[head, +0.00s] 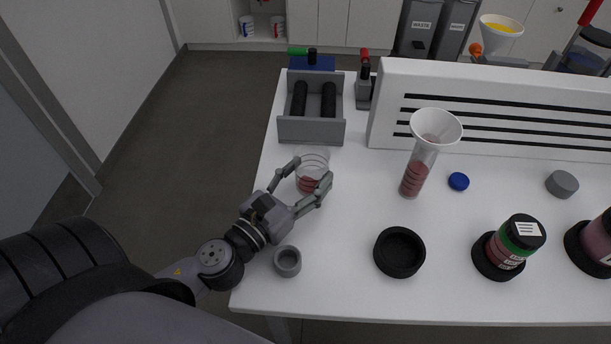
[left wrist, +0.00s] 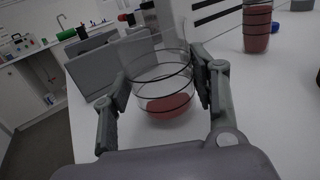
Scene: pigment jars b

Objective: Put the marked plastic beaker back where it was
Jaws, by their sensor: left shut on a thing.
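The marked plastic beaker (head: 312,170) is clear with dark ring lines and some red powder at its bottom. It is at the left part of the white table, just in front of the grey roller device. My left gripper (head: 311,181) has its fingers on either side of the beaker and is shut on it. In the left wrist view the beaker (left wrist: 162,85) sits upright between the two fingers (left wrist: 163,88). I cannot tell whether its base touches the table. My right gripper is in neither view.
The roller device (head: 312,130) stands right behind the beaker. A small grey cup (head: 287,262) is near the left gripper. A funnel (head: 436,127) stands in a tube of red powder (head: 414,178). A black ring holder (head: 399,252) is empty. A jar (head: 518,238) and blue cap (head: 458,181) are further right.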

